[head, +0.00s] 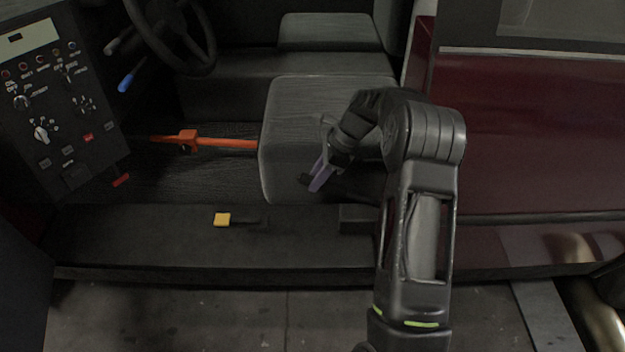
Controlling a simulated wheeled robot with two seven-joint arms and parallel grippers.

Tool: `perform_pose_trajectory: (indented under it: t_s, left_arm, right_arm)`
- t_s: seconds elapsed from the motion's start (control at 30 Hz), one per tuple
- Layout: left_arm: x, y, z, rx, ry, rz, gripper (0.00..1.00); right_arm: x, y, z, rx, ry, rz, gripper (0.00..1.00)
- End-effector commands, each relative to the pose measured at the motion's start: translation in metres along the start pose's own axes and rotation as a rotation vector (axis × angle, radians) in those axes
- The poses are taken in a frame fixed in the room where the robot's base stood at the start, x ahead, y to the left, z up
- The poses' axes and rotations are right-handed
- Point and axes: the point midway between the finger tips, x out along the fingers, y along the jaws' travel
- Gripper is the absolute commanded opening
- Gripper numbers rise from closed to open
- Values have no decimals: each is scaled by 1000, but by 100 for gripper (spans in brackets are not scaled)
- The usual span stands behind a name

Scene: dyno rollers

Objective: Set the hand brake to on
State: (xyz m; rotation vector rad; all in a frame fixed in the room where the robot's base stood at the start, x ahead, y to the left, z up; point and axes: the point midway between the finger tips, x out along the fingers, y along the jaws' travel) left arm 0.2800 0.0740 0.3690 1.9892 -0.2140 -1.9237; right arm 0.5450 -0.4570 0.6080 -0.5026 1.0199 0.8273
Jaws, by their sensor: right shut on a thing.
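My right gripper (317,180) is in front of the grey driver's seat (292,128), low beside its front side, pointing down to the left. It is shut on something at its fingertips. A slim purple-grey strip shows there, and I cannot tell whether it is a finger or part of a handle. My wrist and forearm hide the space behind. No part that I can surely call the hand brake stands clear in view, so its position cannot be read. My left gripper is not in view.
An orange bar (225,143) runs across the cab floor to the seat. A yellow-topped piece (222,219) sits on the black sill (160,245). A control panel (60,115), a blue-tipped lever (126,82) and a steering wheel (185,62) are at left. A dark red body panel (530,130) is at right.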

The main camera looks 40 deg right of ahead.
Motion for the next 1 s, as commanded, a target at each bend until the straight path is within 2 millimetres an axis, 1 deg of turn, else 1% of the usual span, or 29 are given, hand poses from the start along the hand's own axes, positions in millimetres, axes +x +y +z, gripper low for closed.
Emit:
perform_pose_trajectory:
  t_s: [0.03, 0.2, 0.3, 0.53, 0.63, 0.77, 1.0]
  left_arm:
    - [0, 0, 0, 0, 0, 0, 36]
    - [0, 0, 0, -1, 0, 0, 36]
    - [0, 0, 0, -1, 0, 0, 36]
    - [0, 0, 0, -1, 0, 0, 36]
    - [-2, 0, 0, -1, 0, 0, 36]
    - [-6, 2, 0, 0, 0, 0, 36]
    - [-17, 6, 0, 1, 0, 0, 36]
  right_arm:
    - [-4, -1, 0, 1, 0, -5, 30]
    - [-3, -1, 0, 1, 1, -5, 44]
    - [-2, -1, 0, 0, 1, -4, 50]
    - [-2, -1, 0, 0, 2, -3, 50]
    - [-6, -1, 2, 0, 2, -4, 50]
    - [-19, -1, 9, -1, 2, -4, 50]
    - [-59, -1, 29, -1, 2, -6, 50]
